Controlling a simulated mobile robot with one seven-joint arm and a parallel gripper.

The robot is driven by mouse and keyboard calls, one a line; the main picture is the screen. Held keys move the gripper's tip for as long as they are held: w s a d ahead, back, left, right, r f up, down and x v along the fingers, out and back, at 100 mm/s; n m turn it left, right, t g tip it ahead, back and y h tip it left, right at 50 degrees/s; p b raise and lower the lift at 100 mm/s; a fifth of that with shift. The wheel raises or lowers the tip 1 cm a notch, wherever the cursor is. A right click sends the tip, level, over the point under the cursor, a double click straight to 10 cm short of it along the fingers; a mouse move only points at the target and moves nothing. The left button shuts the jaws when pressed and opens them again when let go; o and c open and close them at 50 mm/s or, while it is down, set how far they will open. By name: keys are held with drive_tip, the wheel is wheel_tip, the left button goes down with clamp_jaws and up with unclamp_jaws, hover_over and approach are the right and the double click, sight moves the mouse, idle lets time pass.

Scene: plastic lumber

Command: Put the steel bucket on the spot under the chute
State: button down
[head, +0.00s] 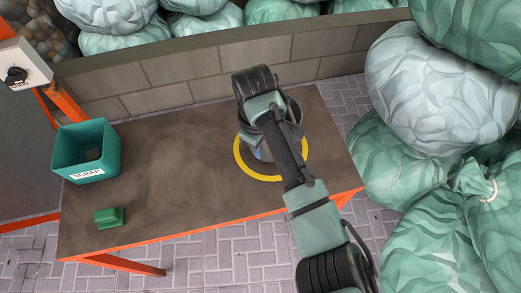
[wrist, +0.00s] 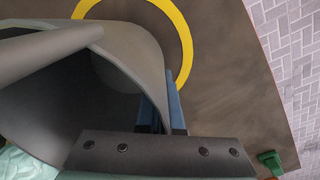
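The steel bucket (wrist: 140,45) is a wide grey vessel that fills the left of the wrist view, its open mouth toward the camera. My gripper (wrist: 162,110) has its blue fingers on either side of the bucket's wall at the rim and looks shut on it. In the head view my arm hides most of the bucket (head: 258,152), which is inside the yellow ring (head: 240,165) marked on the table. The ring also shows in the wrist view (wrist: 184,35), curving past the bucket. I cannot tell whether the bucket's base touches the table. No chute can be made out.
The brown table (head: 170,185) has orange edges. A green scrap bin (head: 85,165) and a small green block (head: 110,217) stand at its left. A low block wall (head: 160,72) runs behind. Large pale green sacks (head: 440,90) crowd the right side. The table's middle is clear.

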drive_tip(key=shift+f, duration=0.65)
drive_tip(key=shift+f, duration=0.15)
drive_tip(key=c, duration=1.1)
unclamp_jaws()
drive_tip(key=r, duration=0.4)
drive_tip(key=r+p, duration=0.1)
drive_tip(key=r, duration=0.3)
drive_tip(key=r+p, duration=0.1)
drive_tip(key=r, duration=0.3)
drive_tip(key=shift+s+a+r, duration=0.15)
drive_tip(key=shift+s+r, duration=0.05)
drive_tip(key=shift+s, duration=0.2)
drive_tip(key=shift+f, duration=0.1)
